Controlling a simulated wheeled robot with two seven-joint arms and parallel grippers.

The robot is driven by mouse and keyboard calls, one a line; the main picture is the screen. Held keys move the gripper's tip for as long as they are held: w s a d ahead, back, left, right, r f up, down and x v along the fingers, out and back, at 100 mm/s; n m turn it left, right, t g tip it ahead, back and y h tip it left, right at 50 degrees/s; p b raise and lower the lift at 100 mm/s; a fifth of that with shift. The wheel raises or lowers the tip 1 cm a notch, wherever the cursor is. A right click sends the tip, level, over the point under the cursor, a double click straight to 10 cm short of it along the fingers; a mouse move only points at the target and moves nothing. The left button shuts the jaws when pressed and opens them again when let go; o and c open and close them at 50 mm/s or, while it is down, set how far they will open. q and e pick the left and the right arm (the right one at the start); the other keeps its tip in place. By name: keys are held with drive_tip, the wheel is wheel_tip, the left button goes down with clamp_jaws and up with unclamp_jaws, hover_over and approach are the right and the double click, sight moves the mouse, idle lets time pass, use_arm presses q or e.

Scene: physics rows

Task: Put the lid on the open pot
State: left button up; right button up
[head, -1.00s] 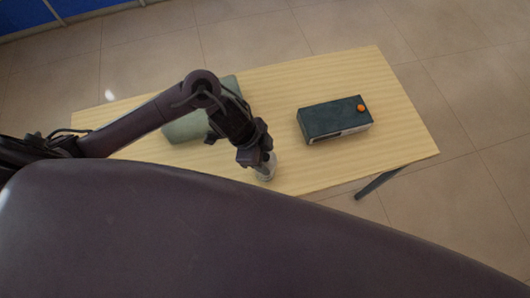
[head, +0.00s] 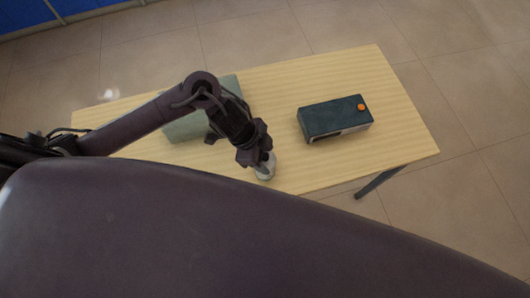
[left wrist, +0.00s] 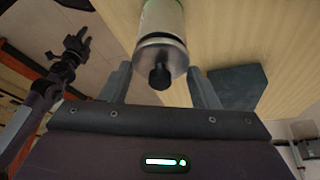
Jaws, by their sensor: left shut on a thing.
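A small pale cylindrical pot (head: 265,173) stands near the table's front edge, partly hidden by my left gripper (head: 262,160). In the left wrist view the pot (left wrist: 163,16) is a whitish cylinder. A round metal lid (left wrist: 160,52) with a black knob (left wrist: 160,77) lies across its near end. The lid looks in line with the pot's mouth; I cannot tell whether it is fully seated. The fingers of my left gripper (left wrist: 160,84) are on both sides of the knob, shut on the lid. My right gripper (left wrist: 76,43) shows small at the left of the wrist view; its jaw gap is unclear.
A dark box (head: 334,118) with an orange button (head: 361,107) stands right of the pot. A grey-green block (head: 190,126) lies behind my left arm. The wooden table (head: 390,125) is clear at its right end and back. Tiled floor surrounds it.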

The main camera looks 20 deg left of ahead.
idle(0.4)
use_arm(q)
drive_tip(key=shift+r, duration=0.1)
idle(0.3)
drive_tip(key=shift+f+p, duration=0.25)
drive_tip(key=shift+p, duration=0.2)
idle(0.6)
drive_tip(key=shift+p, duration=0.3)
idle(0.4)
drive_tip(key=o, duration=1.5)
